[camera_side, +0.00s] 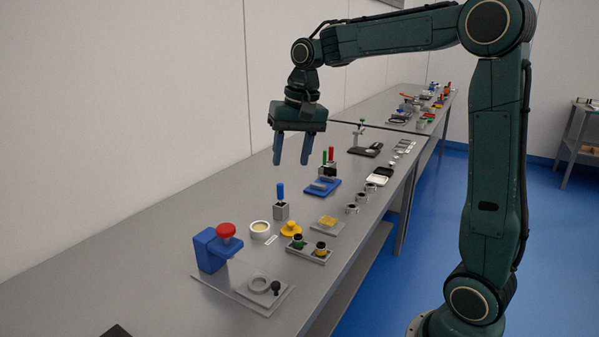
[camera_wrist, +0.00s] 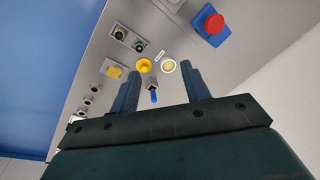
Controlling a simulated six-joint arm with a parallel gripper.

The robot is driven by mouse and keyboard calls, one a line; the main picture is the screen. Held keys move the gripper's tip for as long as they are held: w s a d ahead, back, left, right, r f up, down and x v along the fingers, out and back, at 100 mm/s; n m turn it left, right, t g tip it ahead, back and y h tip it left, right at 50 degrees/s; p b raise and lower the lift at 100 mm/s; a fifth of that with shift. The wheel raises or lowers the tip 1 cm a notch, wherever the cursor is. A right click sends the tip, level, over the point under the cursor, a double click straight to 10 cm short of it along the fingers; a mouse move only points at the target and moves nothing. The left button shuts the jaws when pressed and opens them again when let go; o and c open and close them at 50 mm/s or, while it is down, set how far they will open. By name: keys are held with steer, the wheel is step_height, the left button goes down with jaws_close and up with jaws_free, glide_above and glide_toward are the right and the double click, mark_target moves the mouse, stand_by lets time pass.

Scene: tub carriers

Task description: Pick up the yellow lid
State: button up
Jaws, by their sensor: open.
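The yellow lid (camera_side: 291,229) is a round piece with a knob on top. It sits on the grey bench between a white tub (camera_side: 260,231) and a grey tray (camera_side: 322,258) holding two small tubs. The lid also shows in the wrist view (camera_wrist: 143,66), just beyond the left fingertip, with the white tub (camera_wrist: 168,66) to its right. My gripper (camera_side: 291,163) is open and empty, pointing down, well above the bench and apart from the lid. Its two fingers also show in the wrist view (camera_wrist: 160,72).
A grey holder (camera_side: 281,213) with a blue-handled tool stands behind the lid. A blue press (camera_side: 208,249) with a red knob is at front left. A yellow block (camera_side: 327,221) on a grey plate and several small cups lie to the right. The bench's left side is clear.

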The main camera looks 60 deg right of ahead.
steer(key=w+d+f+m+g, duration=0.1)
steer(key=w+d+f+m, duration=0.2)
steer(key=w+d+f, duration=0.2)
steer(key=w+d+f+m+g+y, duration=0.1)
steer(key=w+d+f+m, duration=0.2)
steer(key=w+d+f, duration=0.2)
steer(key=d+f, duration=0.3)
steer(key=d, duration=0.2)
steer(key=shift+d+g, duration=0.3)
steer(key=shift+s, duration=0.1)
glide_above(291, 222)
steer(key=d, duration=0.1)
steer(key=shift+d+f, duration=0.1)
steer(key=shift+f, duration=4.15)
steer(key=shift+f, duration=0.1)
steer(key=shift+a+f, duration=0.2)
steer(key=shift+f, duration=0.6)
steer(key=shift+a+f, duration=0.15)
steer(key=shift+f, duration=0.7)
steer(key=shift+a+f, duration=0.2)
steer(key=shift+f, duration=0.6)
steer(key=shift+c, duration=0.2)
